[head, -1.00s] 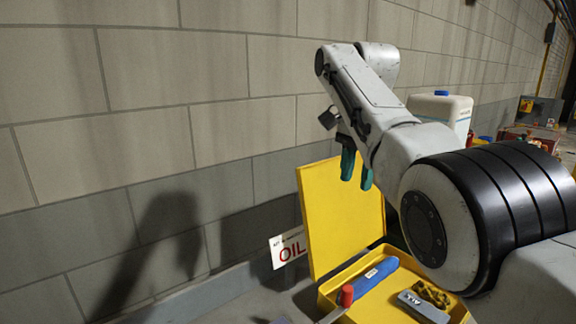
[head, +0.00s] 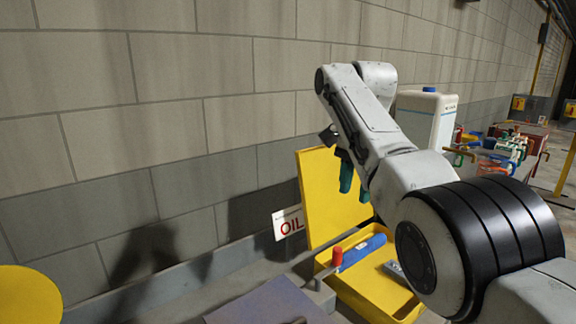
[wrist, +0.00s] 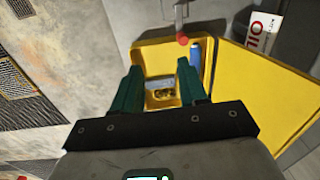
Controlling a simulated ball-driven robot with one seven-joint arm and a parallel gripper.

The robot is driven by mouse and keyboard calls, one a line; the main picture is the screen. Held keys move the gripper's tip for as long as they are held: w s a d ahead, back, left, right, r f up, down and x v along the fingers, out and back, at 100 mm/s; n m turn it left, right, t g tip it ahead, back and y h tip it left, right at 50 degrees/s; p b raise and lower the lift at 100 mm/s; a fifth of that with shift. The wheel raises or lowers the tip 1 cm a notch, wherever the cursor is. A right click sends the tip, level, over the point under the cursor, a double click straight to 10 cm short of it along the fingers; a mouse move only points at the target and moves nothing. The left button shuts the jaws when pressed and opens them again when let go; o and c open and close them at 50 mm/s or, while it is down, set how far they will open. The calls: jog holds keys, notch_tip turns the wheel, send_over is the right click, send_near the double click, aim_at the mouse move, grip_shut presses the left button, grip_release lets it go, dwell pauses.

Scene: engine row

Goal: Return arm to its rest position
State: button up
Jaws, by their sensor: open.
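My gripper (head: 355,180) hangs from my raised, folded arm, with its teal fingers pointing down in the head view. In the wrist view my gripper (wrist: 158,88) is open, with a clear gap between its fingers and nothing held. Below it lies an open yellow case (head: 352,290), whose lid (head: 318,190) stands upright. The case also shows in the wrist view (wrist: 155,50), beyond the fingertips. A blue cylinder (head: 362,252) lies in the case. My arm hides part of the case in the head view.
A red-tipped lever (head: 336,258) stands beside the case. An OIL sign (head: 289,222) stands near the block wall (head: 180,120). A white jug (head: 428,118) and a cluttered red rack (head: 510,145) are behind my arm. A yellow round object (head: 28,295) is at lower left.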

notch_tip(320, 180, down, 20)
jog(key=s+d+n, duration=0.2)
jog(key=s+n, duration=0.1)
jog(key=s+d+f+n, duration=0.2)
jog(key=s+d+f, duration=0.1)
jog(key=s+f, duration=0.6)
jog(key=s+d+f+n, duration=0.1)
jog(key=s+d+f, duration=0.1)
jog(key=s+f, duration=0.75)
jog(key=s+d+f+n, duration=0.1)
jog(key=s+d, duration=0.2)
jog(key=s, duration=1.1)
jog(key=s+d+f+n, duration=0.2)
jog(key=s+d, duration=0.1)
jog(key=s, duration=1.1)
jog(key=shift+s+d+f+t+h, duration=0.15)
jog(key=shift+s+d+t+h, duration=0.05)
jog(key=shift+s+t+h, duration=0.15)
